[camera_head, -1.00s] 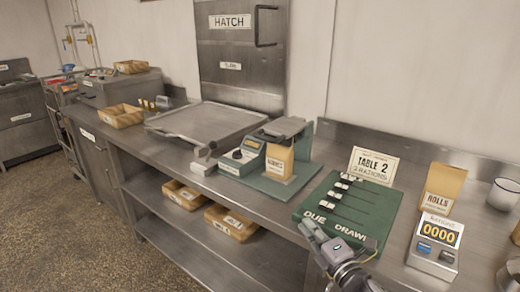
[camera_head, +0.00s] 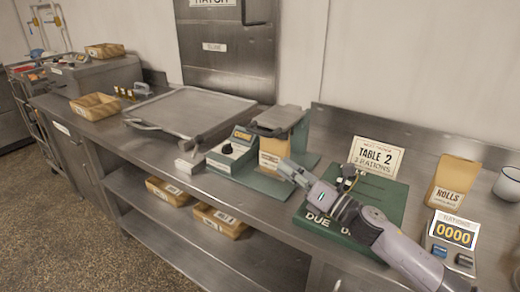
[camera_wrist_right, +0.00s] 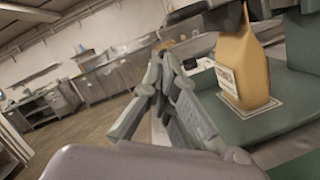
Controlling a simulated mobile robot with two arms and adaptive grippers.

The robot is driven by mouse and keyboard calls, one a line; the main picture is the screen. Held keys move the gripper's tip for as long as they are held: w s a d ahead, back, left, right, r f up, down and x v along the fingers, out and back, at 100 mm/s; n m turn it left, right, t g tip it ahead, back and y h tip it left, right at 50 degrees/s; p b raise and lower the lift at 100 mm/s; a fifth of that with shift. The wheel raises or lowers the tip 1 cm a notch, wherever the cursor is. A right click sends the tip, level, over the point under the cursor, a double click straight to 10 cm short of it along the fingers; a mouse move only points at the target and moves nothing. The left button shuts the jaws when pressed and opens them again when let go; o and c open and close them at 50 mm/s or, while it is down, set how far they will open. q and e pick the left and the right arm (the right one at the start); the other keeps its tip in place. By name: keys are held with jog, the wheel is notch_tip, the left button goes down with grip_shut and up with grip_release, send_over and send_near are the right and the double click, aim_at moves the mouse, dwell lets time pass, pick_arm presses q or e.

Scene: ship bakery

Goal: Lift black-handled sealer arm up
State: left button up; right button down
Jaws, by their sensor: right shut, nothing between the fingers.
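The green sealer (camera_head: 232,150) stands on the counter with a control box, a dark knob and a green base. Its grey top arm (camera_head: 279,117) lies roughly level over a paper bag (camera_head: 273,152). I cannot clearly make out the black handle. In the right wrist view, the bag (camera_wrist_right: 242,70) stands on the base, with a dark part above it. My right gripper (camera_head: 288,170) is shut and empty, in front of the sealer's right side and lower than the top arm. Its fingers (camera_wrist_right: 165,75) show left of the bag in the wrist view. My left gripper is out of view.
My right arm crosses above the green DUE/DRAWN board (camera_head: 388,195). A TABLE 2 card (camera_head: 376,156), a rolls bag (camera_head: 452,181) and a counter display (camera_head: 450,240) stand to the right. A metal tray (camera_head: 200,108) lies left of the sealer.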

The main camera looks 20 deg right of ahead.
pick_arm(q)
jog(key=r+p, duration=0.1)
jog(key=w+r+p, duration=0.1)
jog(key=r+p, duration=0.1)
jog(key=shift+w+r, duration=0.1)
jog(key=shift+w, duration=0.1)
pick_arm(e)
jog(key=x, duration=1)
jog(key=shift+w, duration=0.1)
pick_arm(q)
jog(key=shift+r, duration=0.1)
pick_arm(e)
jog(key=shift+d, duration=0.1)
